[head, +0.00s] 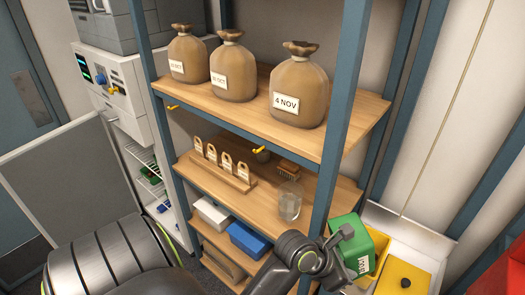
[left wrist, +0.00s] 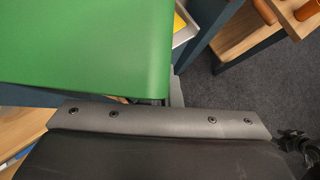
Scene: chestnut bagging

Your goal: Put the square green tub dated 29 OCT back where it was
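The square green tub (head: 348,228) is at the lower right of the head view, beside the shelf unit's front post. It is tilted, with a white label (head: 363,264) on its side, too small to read surely. My left gripper (head: 343,236) is at the tub and appears shut on it; its fingers partly hide the tub. In the left wrist view the tub's plain green side (left wrist: 85,45) fills the upper left, close against the gripper. My right gripper does not show in the head view.
The blue-framed shelf unit holds several sacks on its upper board (head: 355,122), one labelled 4 NOV (head: 300,88). Below are a clear jar (head: 288,201), a brush (head: 288,172) and a tag rack (head: 222,171). A yellow container (head: 402,279) with a black knob stands right of the tub.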

